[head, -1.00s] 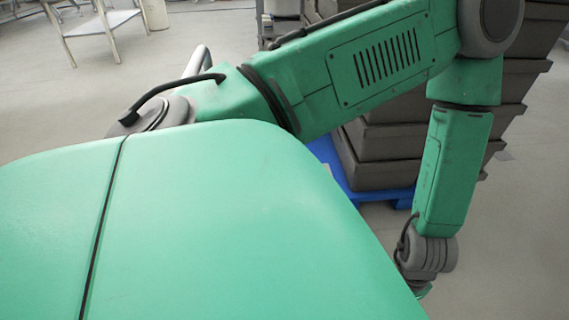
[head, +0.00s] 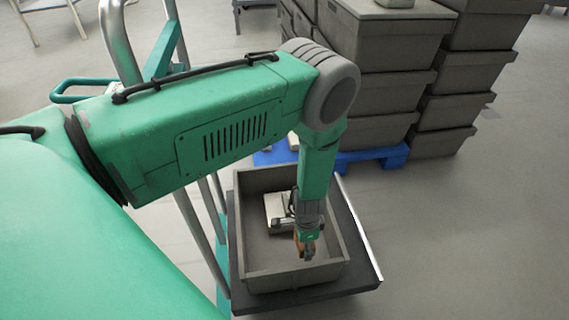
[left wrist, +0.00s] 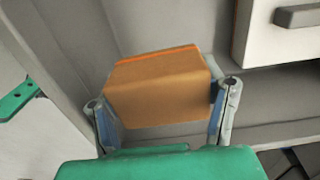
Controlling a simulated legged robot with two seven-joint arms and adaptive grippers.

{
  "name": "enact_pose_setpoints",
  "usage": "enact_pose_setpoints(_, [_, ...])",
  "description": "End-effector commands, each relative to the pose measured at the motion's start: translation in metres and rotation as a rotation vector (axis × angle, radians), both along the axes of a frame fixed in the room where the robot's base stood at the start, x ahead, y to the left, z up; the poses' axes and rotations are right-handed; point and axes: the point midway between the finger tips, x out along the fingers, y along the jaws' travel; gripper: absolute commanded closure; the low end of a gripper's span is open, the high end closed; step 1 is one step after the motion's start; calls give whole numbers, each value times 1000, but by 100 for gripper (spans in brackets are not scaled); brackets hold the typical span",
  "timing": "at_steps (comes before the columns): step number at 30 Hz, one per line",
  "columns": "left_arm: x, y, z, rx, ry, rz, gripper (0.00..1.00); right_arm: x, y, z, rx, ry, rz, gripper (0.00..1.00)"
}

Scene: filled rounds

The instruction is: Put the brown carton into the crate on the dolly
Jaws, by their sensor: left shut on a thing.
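The brown carton (left wrist: 160,88) shows in the left wrist view between the two fingers of my left gripper (left wrist: 162,115), which is shut on it. In the head view my left gripper (head: 306,240) points down within the outline of the grey crate (head: 244,215), and only a little of the brown carton (head: 299,243) shows. The crate stands on a dark dolly (head: 362,232). I cannot tell whether the carton touches the crate floor. My right gripper is not in view.
A white item (head: 275,203) lies in the crate beside my gripper. Metal uprights and a teal handle (head: 75,90) rise left of the crate. Stacks of grey crates (head: 385,90) stand on a blue pallet (head: 392,155) behind. The floor at right is clear.

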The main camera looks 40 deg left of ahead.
Motion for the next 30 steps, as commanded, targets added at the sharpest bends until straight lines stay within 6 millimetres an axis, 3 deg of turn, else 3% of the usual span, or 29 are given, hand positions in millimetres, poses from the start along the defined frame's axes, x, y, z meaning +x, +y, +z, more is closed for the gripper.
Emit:
enact_pose_setpoints(9, [2,0,-61,-3,4,-34,70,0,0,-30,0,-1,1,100])
enact_pose_setpoints(16, [3,0,-77,-1,2,-31,70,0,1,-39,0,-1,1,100])
enact_pose_setpoints(22, [2,0,-107,-1,4,-31,70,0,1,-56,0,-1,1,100])
enact_pose_setpoints(30, [3,0,-107,-2,2,-29,70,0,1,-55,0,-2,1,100])
